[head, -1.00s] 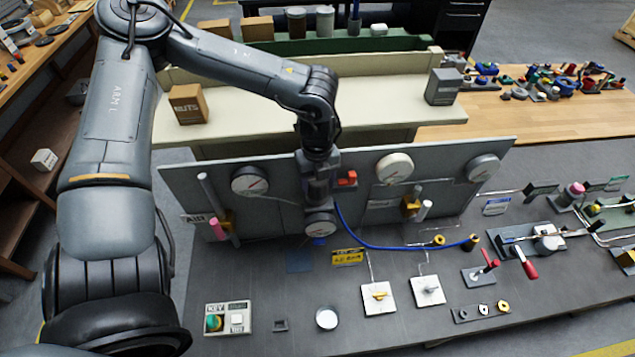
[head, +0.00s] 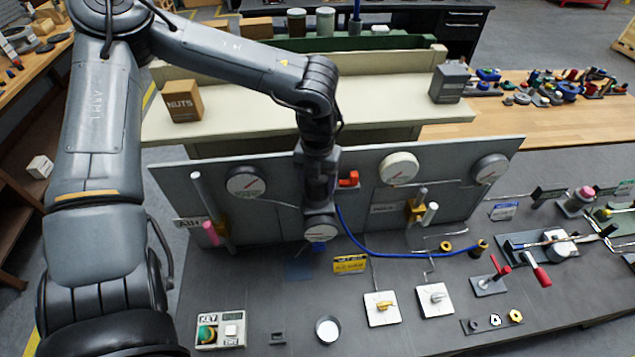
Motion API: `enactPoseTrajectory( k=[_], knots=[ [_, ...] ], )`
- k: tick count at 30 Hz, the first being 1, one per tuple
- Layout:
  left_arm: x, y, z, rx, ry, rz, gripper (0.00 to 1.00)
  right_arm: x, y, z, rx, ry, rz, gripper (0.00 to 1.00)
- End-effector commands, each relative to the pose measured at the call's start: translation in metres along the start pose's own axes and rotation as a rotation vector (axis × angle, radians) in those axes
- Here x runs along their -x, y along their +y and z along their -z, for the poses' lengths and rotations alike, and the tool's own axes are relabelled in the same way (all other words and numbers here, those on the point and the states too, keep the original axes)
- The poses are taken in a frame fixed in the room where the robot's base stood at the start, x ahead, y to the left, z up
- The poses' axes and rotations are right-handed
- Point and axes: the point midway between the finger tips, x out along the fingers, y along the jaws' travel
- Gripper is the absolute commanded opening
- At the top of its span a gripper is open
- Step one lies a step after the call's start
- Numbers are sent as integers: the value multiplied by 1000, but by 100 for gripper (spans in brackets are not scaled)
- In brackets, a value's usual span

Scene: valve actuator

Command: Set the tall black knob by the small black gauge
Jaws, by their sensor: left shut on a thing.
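The small black gauge (head: 320,231) has a white face and a dark rim. It stands low at the middle of the grey panel, above a blue fitting (head: 319,247). My left gripper (head: 319,207) points down just above and behind the gauge, in front of the panel. It is shut on the tall black knob, which the gripper and gauge hide, so its setting cannot be read. My right gripper is not in view.
The grey panel (head: 275,215) carries larger gauges (head: 245,182), a red valve handle (head: 349,179) and a pink-tipped lever (head: 210,232). A blue hose (head: 385,254) runs right from near my gripper. A yellow tag (head: 349,264) and toggle plates (head: 382,309) lie in front.

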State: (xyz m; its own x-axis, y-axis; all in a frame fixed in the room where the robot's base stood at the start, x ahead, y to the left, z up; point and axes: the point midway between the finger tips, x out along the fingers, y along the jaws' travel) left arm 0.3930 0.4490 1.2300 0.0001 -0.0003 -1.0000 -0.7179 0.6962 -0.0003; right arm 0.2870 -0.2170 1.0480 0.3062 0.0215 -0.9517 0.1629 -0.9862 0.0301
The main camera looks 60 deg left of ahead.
Motion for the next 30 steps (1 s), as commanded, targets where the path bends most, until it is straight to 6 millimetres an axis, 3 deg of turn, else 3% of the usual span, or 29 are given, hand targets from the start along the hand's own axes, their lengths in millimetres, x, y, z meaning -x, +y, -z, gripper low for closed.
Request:
enactPoseTrajectory(
  k=[14, 15, 18, 30],
  knots=[
    [0, 0, 0, -15, 0, -1, 33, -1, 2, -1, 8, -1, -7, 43],
    [0, 0, 0, -14, 0, -1, 69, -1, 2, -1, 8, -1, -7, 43],
    [0, 0, 0, -14, 0, -1, 84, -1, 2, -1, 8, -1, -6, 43],
    [4, 0, 0, -14, -1, 0, 87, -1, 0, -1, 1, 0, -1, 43]
  ],
)
